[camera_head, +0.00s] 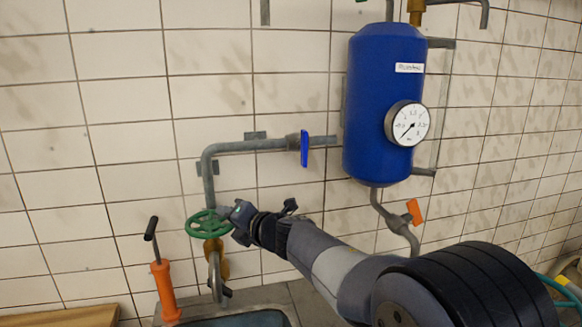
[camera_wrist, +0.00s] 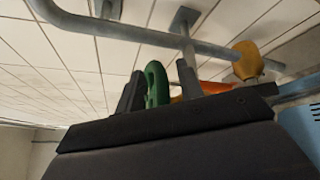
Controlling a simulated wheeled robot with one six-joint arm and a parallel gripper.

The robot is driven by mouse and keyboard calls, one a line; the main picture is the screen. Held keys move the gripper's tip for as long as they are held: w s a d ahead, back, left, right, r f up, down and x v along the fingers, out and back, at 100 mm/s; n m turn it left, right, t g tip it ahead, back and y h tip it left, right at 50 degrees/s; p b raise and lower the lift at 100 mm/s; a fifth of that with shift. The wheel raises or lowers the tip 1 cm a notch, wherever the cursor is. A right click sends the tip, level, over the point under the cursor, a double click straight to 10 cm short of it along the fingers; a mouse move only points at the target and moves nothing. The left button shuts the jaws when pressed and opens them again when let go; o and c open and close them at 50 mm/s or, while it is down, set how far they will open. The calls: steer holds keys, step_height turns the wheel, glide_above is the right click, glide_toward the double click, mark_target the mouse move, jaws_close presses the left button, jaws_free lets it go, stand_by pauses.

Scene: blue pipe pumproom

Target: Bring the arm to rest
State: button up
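My arm reaches across the lower middle of the head view to the pipework on the wall. My gripper (camera_head: 234,213) is right beside a green handwheel (camera_head: 206,224) on the brass valve below the grey pipe. In the wrist view the two dark fingers of my gripper (camera_wrist: 160,82) stand apart. The green handwheel (camera_wrist: 155,84) shows between them, closer to the left finger. A gap shows on its right side, so the gripper looks open around or just behind the wheel's rim. Whether a finger touches the wheel I cannot tell.
A blue tank (camera_head: 384,100) with a round gauge (camera_head: 407,123) hangs above my arm. A blue lever (camera_head: 304,148) and an orange lever (camera_head: 414,211) stick out from pipes. An orange hand pump (camera_head: 164,288) stands at lower left beside a sink (camera_head: 245,318).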

steer(key=shift+w+a+n+g+y+p, duration=0.15)
steer(key=shift+w+n+g+y+p, duration=0.1)
steer(key=shift+n+g+y+p, duration=0.4)
steer(key=shift+w+a+n+g+y+p, duration=0.1)
steer(key=shift+w+n+g+y+p, duration=0.25)
steer(key=shift+n+g+p, duration=0.5)
steer(key=shift+w+a+n+g+y+p, duration=0.15)
steer(key=shift+n+g+y+p, duration=0.45)
steer(key=shift+g+p, duration=0.25)
steer(key=b+v, duration=0.1)
steer(key=v, duration=0.2)
steer(key=shift+s, duration=0.1)
steer(key=shift+d, duration=0.1)
